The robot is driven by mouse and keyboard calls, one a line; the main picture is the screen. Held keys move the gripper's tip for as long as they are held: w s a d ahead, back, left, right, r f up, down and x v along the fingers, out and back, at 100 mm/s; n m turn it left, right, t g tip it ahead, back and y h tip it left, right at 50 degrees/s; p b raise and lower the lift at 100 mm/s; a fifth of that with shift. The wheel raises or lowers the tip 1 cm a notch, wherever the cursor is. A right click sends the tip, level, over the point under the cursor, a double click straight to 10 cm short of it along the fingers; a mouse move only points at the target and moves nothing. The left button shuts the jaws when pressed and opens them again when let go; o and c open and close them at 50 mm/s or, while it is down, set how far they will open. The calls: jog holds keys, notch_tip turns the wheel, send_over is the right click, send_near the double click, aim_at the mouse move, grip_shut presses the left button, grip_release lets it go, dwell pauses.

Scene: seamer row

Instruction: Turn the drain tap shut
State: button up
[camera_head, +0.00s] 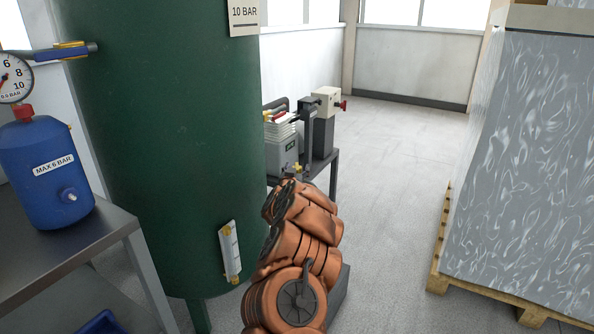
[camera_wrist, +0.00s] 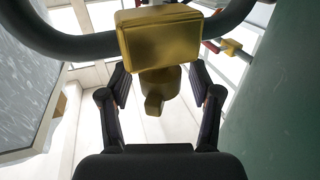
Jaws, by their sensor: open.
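In the wrist view a yellow brass fitting (camera_wrist: 165,40), which looks like the tap, has a square block and a narrower stem hanging down. It is in front of a thick dark curved pipe (camera_wrist: 80,45). My gripper (camera_wrist: 160,88) is open, with one dark finger on each side of the stem and visible gaps between. I cannot tell how far the stem is from the fingers in depth. In the head view my arm reaches up beside the green tank (camera_head: 165,150); the gripper and this fitting cannot be made out there.
A white strip with brass ends (camera_head: 230,252) is on the tank's lower side. A blue vessel (camera_head: 50,185) stands on a steel table at left. A small bench with machines (camera_head: 282,140) is behind my arm. A wrapped pallet load (camera_head: 535,160) is at right, with clear floor between.

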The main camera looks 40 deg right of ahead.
jog(key=shift+c, duration=0.4)
jog(key=c, duration=1.1)
